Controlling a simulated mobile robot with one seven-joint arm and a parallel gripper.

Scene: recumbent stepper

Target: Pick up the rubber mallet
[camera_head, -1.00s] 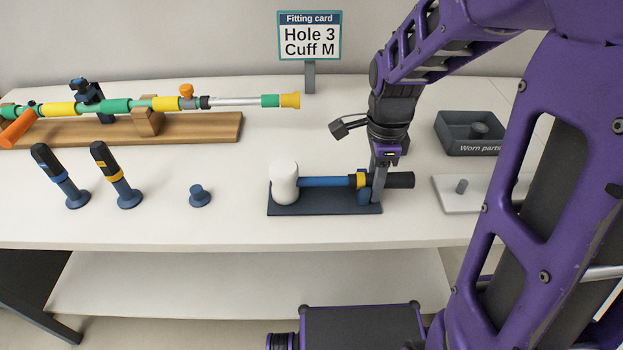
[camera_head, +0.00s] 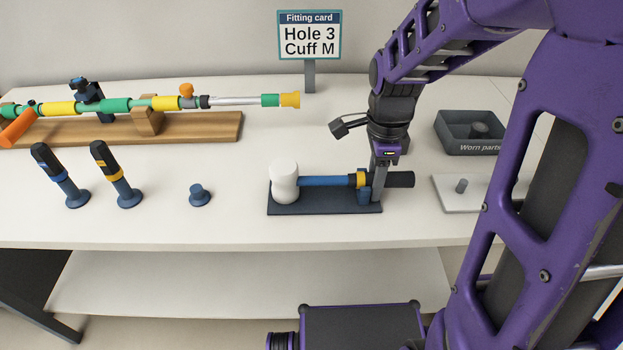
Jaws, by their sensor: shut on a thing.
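The rubber mallet (camera_head: 325,181) has a white head at the left, a blue shaft, a yellow band and a black grip at the right. It lies level above a dark blue stand (camera_head: 310,208) with a small upright near its right end. My gripper (camera_head: 378,189) points down and is shut on the mallet's handle, between the yellow band and the black grip. The mallet's head seems to show a second white lump under it, on the stand. I cannot tell whether the handle is clear of the upright.
A green and yellow pole rests on a wooden stand (camera_head: 200,128) at the back left. Two black-handled pieces (camera_head: 112,175) and a blue peg (camera_head: 199,196) stand at the left. The fitting card (camera_head: 309,36) stands behind. A worn parts tray (camera_head: 468,147) and a pale plate (camera_head: 448,195) are at the right.

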